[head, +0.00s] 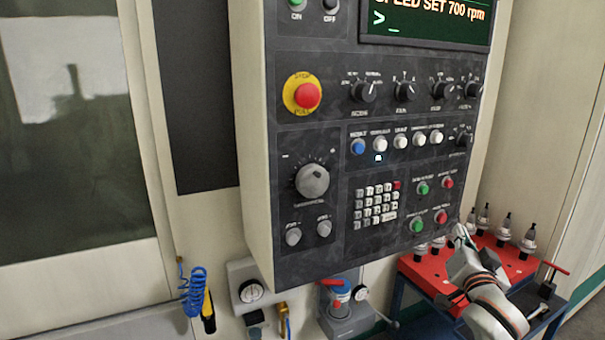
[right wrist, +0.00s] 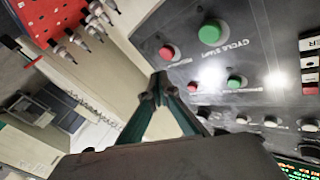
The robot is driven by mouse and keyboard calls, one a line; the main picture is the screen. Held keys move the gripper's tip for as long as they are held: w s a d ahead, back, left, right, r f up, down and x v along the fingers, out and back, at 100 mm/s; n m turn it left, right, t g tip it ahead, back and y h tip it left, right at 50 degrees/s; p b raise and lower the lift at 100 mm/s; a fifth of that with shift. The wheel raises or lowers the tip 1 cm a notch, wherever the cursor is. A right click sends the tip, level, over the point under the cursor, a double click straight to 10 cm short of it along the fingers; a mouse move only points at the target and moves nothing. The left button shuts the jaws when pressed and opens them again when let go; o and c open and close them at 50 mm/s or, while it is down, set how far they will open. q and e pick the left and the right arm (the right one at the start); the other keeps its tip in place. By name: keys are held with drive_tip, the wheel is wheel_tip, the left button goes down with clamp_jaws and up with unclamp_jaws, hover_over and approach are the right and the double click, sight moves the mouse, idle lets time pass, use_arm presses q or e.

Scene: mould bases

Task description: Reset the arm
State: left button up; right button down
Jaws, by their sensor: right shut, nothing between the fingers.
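My right arm comes in at the lower right of the head view. Its gripper (head: 459,232) is in front of the lower right edge of the control panel (head: 300,250), close to the red and green buttons. In the right wrist view the fingertips of this gripper (right wrist: 160,82) meet, with nothing between them. They point towards the edge of the panel, beside a red button (right wrist: 166,52) and a large green button (right wrist: 211,32). I cannot tell whether they touch the panel. My left gripper is not in view.
A red tool cart (head: 425,277) with several tool holders stands at the lower right, close to my right arm. A screen (head: 425,22) reads "SPEED SET 700 rpm". A red stop button (head: 307,96) is on the panel. A blue coiled hose (head: 194,290) hangs at the lower left.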

drive_tip(key=s+a+f+n+g+y, duration=0.1)
drive_tip(key=s+a+f+n+y, duration=0.2)
drive_tip(key=f, duration=0.6)
drive_tip(key=s+a+f+n+g, duration=0.1)
drive_tip(key=s+a+f+n, duration=0.2)
drive_tip(key=f, duration=0.6)
drive_tip(key=s+a+f+n+g+y, duration=0.15)
drive_tip(key=s+a+f, duration=0.3)
drive_tip(key=f, duration=0.45)
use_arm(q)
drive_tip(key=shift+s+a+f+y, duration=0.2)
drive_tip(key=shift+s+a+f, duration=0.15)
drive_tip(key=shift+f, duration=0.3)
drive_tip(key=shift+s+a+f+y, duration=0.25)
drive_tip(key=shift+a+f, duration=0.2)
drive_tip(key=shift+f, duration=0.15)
use_arm(e)
drive_tip(key=s+a+f+n+g+y, duration=0.1)
drive_tip(key=s+a+f+n+g, duration=0.1)
drive_tip(key=s+f, duration=0.6)
drive_tip(key=s+a+f+n+g+y, duration=0.1)
drive_tip(key=s+a+f, duration=0.4)
drive_tip(key=s, duration=0.9)
wheel_tip(320, 180, down, 4)
drive_tip(key=shift+a+r+n+g+y, duration=0.15)
drive_tip(key=shift+n+g+y, duration=0.25)
drive_tip(key=shift+n, duration=0.65)
